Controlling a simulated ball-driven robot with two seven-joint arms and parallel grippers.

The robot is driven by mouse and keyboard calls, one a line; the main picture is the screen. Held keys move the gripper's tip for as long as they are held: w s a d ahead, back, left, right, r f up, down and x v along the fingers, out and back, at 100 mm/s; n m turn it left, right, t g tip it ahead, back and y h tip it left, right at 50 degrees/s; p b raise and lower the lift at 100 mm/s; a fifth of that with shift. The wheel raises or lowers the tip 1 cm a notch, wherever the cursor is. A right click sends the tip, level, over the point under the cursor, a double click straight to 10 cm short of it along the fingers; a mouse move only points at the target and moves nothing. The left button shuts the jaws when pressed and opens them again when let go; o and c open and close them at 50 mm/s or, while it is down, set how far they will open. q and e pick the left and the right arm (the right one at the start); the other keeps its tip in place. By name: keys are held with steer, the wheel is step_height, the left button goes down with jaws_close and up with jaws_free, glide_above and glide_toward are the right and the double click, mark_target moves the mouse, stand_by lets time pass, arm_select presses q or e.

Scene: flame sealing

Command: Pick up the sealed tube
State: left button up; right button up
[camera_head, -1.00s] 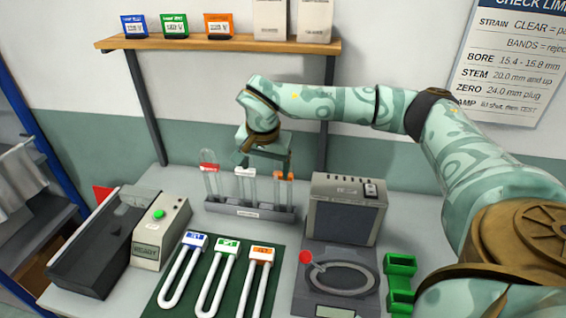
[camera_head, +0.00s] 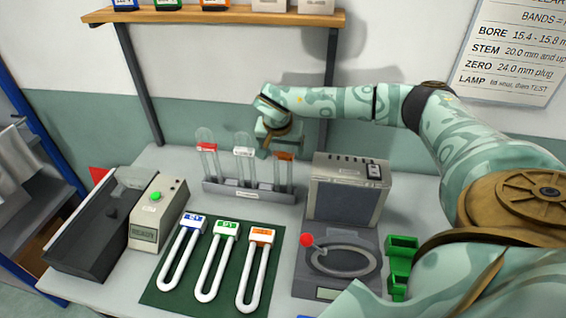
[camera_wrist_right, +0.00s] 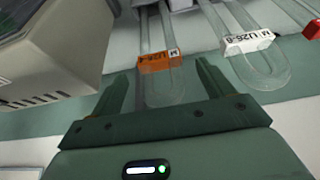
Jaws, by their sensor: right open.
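Three clear U-shaped glass tubes stand bend-up in a grey rack (camera_head: 249,191), tagged red (camera_head: 206,147), white (camera_head: 243,151) and orange (camera_head: 283,156). I cannot tell from the pictures which one is sealed. My right gripper (camera_head: 281,146) is open at the top of the orange-tagged tube. In the right wrist view, the bend of this tube (camera_wrist_right: 161,92) lies between the two fingers of the gripper (camera_wrist_right: 163,88), with the orange tag just beyond. Contact cannot be told. The white-tagged tube (camera_wrist_right: 250,42) is beside it, outside the fingers. My left gripper is out of view.
A grey box device (camera_head: 345,195) stands close right of the rack. In front are a green mat (camera_head: 219,262) with three white U-shaped pieces, a ring device with a red knob (camera_head: 307,240), and green holders (camera_head: 400,262). A black trough (camera_head: 88,240) is at left.

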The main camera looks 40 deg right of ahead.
mark_target(283, 154)
steer(key=x, duration=0.3)
steer(key=shift+f, duration=0.25)
steer(key=shift+r, duration=0.1)
steer(key=c, duration=1.4)
steer(key=shift+o, duration=0.2)
steer(key=shift+r, duration=0.1)
